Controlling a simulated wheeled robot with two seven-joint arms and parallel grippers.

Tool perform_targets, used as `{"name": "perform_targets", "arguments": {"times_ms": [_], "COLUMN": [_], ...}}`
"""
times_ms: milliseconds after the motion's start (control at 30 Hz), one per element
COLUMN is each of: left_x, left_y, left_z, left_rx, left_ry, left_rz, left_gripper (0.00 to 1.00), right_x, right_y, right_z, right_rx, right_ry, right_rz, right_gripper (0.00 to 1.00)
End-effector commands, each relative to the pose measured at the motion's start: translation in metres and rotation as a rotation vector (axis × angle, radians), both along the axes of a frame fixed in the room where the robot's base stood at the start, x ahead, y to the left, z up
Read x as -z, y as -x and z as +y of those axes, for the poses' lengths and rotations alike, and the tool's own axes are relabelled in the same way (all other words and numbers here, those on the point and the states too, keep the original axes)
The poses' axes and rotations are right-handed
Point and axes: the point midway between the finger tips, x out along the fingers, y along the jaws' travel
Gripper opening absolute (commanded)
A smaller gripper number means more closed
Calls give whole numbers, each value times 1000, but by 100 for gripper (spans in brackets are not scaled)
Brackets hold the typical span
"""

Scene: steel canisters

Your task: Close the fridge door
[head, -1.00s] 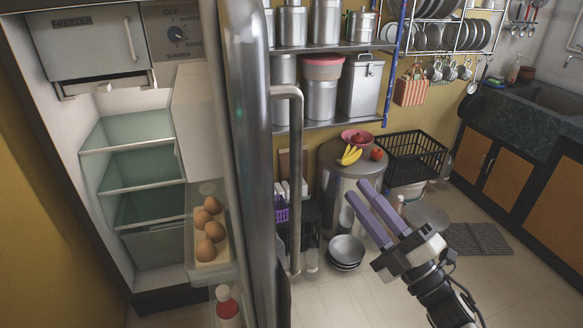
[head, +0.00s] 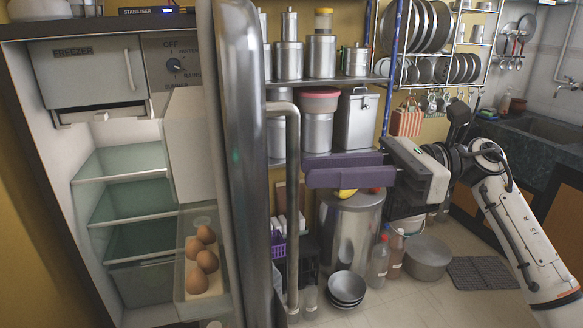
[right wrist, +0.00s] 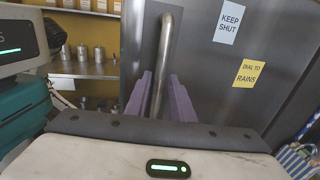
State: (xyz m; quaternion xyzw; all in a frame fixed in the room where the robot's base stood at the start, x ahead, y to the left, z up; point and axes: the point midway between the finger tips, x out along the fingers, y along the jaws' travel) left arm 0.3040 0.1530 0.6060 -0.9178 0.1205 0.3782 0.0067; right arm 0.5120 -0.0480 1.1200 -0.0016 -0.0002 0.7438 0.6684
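The fridge (head: 85,215) stands open at the left of the head view. Its door (head: 250,150) is swung out and seen nearly edge-on, with eggs in the inner shelf. A steel bar handle (head: 292,215) runs down the door's outer side. My right gripper (head: 306,174) is level, with its two purple fingers pointing left at the handle and their tips just right of it. In the right wrist view the fingers (right wrist: 160,75) are apart, and the handle (right wrist: 167,40) shows between them against the grey door (right wrist: 215,85). Contact is not visible. My left gripper is not in view.
Shelves of steel canisters (head: 318,132) and a plate rack (head: 430,45) line the back wall. A steel drum (head: 350,235), bottles (head: 380,260) and stacked bowls (head: 347,288) stand behind and below my right gripper.

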Motion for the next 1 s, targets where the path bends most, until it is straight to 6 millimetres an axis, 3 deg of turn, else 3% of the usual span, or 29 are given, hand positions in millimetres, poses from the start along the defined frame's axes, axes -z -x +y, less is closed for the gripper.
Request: {"name": "perform_targets", "arguments": {"times_ms": [100,333,667,800,1000], "left_x": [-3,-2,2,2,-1], "left_y": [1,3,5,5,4], "left_z": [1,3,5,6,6], "left_rx": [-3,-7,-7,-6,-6], "left_ry": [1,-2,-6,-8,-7], "left_rz": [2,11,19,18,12], "left_gripper": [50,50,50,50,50], "right_x": [-2,0,0,0,0], "right_y": [3,5,5,5,5], "right_z": [23,46,49,49,49], "right_rx": [-4,0,1,1,1], "right_ry": [-2,-2,-2,-2,-2], "right_rz": [1,3,3,3,3], "right_gripper": [22,22,22,0,0]}}
